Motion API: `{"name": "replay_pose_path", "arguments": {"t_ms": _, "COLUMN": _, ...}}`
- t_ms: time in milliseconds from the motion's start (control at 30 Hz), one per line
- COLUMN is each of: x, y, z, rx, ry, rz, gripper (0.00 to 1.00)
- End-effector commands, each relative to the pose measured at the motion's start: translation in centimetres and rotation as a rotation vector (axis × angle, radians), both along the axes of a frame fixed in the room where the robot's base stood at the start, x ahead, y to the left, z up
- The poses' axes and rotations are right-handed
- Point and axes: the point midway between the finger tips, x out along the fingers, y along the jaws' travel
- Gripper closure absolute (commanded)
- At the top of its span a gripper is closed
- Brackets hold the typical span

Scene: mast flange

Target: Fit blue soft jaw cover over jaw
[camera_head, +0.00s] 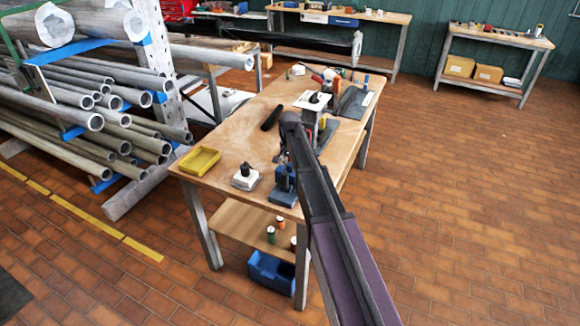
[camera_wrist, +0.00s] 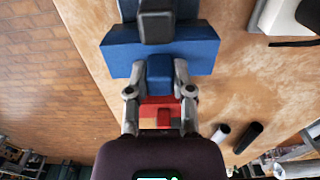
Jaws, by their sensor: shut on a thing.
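In the wrist view, my gripper (camera_wrist: 161,70) has its two fingers closed on the sides of a small blue block, which looks like the soft jaw cover (camera_wrist: 160,82). Just past the fingertips is a wider blue body with a dark grey top part, which looks like the vise (camera_wrist: 118,55). The cover appears close to the vise, but I cannot tell whether it touches or sits over a jaw. In the head view, the blue vise (camera_head: 283,196) stands near the front edge of the workbench. My arm hides part of that area, and the cover is not clear there.
The wooden workbench (camera_head: 232,142) holds a yellow tray (camera_head: 199,160), a white block with a dark top (camera_head: 246,178) and a black cylinder (camera_head: 271,117). More tools stand farther back. A blue bin (camera_head: 271,274) is below. Pipe racks stand left; open floor lies right.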

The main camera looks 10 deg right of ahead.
Motion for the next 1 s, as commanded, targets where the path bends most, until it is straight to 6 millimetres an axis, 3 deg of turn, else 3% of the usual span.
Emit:
{"name": "replay_pose_path", "arguments": {"t_ms": 333, "x": 0.0, "y": -0.1, "z": -1.4, "rx": 0.0, "ry": 0.0, "rz": -0.001, "gripper": 1.0}}
{"name": "replay_pose_path", "arguments": {"t_ms": 867, "x": 0.0, "y": -0.1, "z": -1.5, "rx": 0.0, "ry": 0.0, "rz": -0.001, "gripper": 1.0}}
{"name": "replay_pose_path", "arguments": {"t_ms": 900, "x": 0.0, "y": -0.1, "z": -1.5, "rx": 0.0, "ry": 0.0, "rz": -0.001, "gripper": 0.58}}
{"name": "replay_pose_path", "arguments": {"t_ms": 1000, "x": 0.0, "y": -0.1, "z": -1.5, "rx": 0.0, "ry": 0.0, "rz": -0.001, "gripper": 0.3}}
